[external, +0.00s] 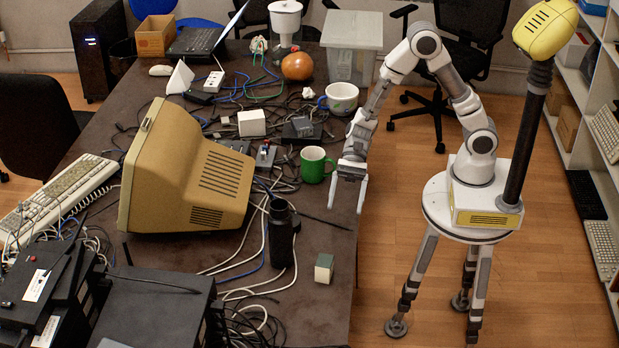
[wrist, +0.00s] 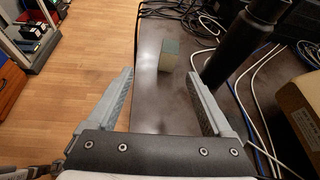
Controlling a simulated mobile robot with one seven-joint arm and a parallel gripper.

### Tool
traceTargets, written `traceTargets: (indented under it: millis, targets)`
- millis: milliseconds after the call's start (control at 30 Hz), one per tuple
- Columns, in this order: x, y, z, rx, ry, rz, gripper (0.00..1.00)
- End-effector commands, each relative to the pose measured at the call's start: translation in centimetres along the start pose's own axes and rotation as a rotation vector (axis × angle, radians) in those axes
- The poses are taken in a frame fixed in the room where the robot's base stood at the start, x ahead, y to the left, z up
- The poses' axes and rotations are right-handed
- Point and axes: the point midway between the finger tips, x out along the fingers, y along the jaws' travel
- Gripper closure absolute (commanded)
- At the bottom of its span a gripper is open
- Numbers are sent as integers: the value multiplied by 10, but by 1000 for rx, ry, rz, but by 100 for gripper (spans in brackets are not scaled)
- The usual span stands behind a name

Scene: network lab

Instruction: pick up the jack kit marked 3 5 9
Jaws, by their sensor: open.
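A small box (external: 324,268) with a grey-green part and a cream part stands alone near the table's right edge. It also shows in the wrist view (wrist: 168,57), ahead of and between the finger lines. I cannot read any number on it, so I cannot tell whether it is the jack kit marked 3 5 9. My gripper (external: 348,196) is open and empty at the table's right edge, beside the green mug and apart from the box. Both fingers show in the wrist view (wrist: 161,76), with bare tabletop and floor between them.
A black bottle (external: 280,233) stands left of the box among loose cables (external: 237,292). A green mug (external: 313,164) is close to my gripper. A beige monitor (external: 185,172) fills the table's middle left. The table (external: 318,318) is mostly bare around the box.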

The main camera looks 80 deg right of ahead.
Motion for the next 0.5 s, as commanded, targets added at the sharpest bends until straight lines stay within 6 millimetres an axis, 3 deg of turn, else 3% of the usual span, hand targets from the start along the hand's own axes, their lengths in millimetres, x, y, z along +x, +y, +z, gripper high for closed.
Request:
traceTargets:
  millis: [100,267,500]
  targets:
    - [11,-7,-15,78,-24,-27,15]
    - [24,-11,-19,106,-34,-39,15]
    - [74,-11,-18,103,-33,-35,15]
